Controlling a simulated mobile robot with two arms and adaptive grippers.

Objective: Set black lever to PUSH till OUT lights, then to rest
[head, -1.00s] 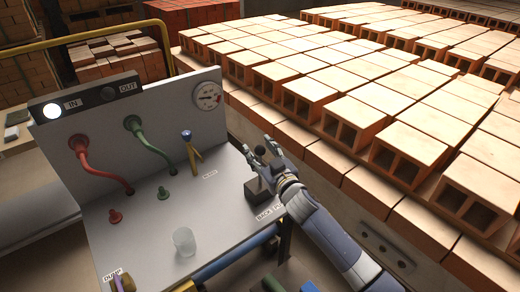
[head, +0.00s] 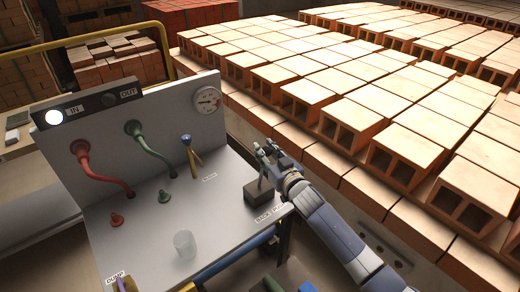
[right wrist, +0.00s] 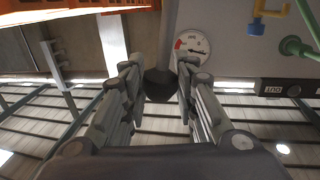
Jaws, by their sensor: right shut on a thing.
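The black lever stands on a dark block (head: 258,193) at the right end of the grey panel. Its round black knob (right wrist: 160,86) sits between the fingers in the right wrist view, with the rod running up from it. My right gripper (head: 265,151) is shut on the knob at the top of the lever. The lever looks near upright in the head view; its exact setting is hard to tell. BACK (head: 263,217) and PUSH (head: 279,210) labels are on the panel's front edge. The OUT lamp (head: 108,99) is dark. The IN lamp (head: 54,117) glows white. My left gripper is not in view.
The panel also bears a red hose (head: 98,170), a green hose (head: 149,150), a yellow valve with a blue top (head: 190,150), a gauge (head: 207,99), a clear cup (head: 184,244) and a DUMP control (head: 124,284). Stacked hollow bricks (head: 400,150) fill the right.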

